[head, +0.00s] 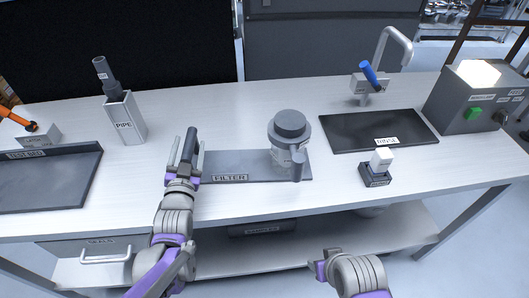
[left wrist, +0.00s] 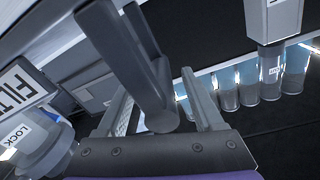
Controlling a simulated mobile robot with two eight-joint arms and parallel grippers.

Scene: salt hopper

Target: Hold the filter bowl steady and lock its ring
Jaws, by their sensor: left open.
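The filter bowl (head: 278,157) stands upright on the grey plate labelled FILTER (head: 240,170). A dark cap (head: 290,122) tops it, and a grey handle (head: 297,168) stands at its front right. In the left wrist view the bowl's side with a LOCK label (left wrist: 40,152) shows at the lower left. My left gripper (head: 187,157) is open, left of the bowl and apart from it. A dark grey bar (left wrist: 150,80) lies between its fingers; I cannot tell whether they touch it. My right gripper (head: 318,268) is low in front of the table, its fingers unclear.
A PIPE holder (head: 124,119) stands at the back left, and a dark tray (head: 55,182) lies at far left. A dark RINSE basin (head: 350,130) with a tap (head: 392,50), a small white-topped block (head: 380,162) and a grey box (head: 470,100) are at right.

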